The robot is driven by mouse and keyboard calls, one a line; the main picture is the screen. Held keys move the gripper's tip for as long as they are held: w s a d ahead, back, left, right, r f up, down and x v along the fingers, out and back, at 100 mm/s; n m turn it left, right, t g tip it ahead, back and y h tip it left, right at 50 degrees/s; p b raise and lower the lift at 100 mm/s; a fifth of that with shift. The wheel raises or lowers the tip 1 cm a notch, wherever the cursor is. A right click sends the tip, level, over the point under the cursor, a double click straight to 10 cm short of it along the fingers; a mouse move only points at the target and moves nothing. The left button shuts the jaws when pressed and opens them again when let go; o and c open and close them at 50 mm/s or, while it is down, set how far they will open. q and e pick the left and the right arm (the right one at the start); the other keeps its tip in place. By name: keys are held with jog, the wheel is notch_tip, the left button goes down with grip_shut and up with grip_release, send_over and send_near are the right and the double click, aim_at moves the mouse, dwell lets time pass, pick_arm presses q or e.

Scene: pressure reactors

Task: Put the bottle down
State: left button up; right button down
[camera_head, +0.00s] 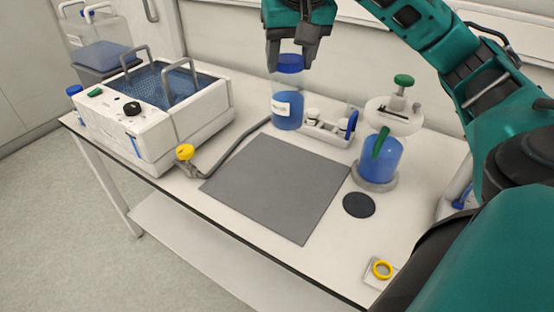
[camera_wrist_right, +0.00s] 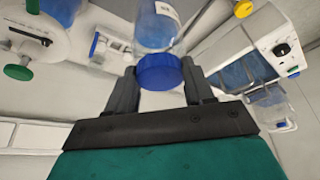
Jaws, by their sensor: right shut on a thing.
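The bottle (camera_head: 287,108) is clear with blue contents, a white label and a blue cap. It stands upright near the back of the white table, beside a small white rack. I cannot tell whether its base touches the table. My right gripper (camera_head: 290,62) comes from above and is shut on the bottle at its blue cap. In the right wrist view, the bottle (camera_wrist_right: 158,30) extends away from the gripper (camera_wrist_right: 160,80), with the cap between the two fingers. My left gripper is not in view.
A grey mat (camera_head: 280,187) lies bare in the middle of the table. A white water bath (camera_head: 150,110) with handles stands at left. The rack (camera_head: 325,130) with small jars and a blue vessel (camera_head: 380,157) are at right.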

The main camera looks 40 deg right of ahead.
aim_at(288, 89)
notch_tip(288, 89, down, 6)
jog(key=b, duration=0.3)
jog(key=shift+f+b, duration=0.1)
jog(key=shift+b, duration=0.2)
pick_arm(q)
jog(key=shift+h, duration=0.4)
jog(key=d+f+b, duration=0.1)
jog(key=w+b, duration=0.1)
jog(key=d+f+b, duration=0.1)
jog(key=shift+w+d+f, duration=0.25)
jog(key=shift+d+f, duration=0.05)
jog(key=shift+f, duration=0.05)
pick_arm(e)
notch_tip(288, 89, down, 14)
jog(key=shift+r, duration=0.25)
jog(key=shift+w, duration=0.1)
jog(key=shift+f, duration=0.2)
jog(key=shift+c, duration=2.1)
grip_release()
jog(key=shift+r, duration=0.1)
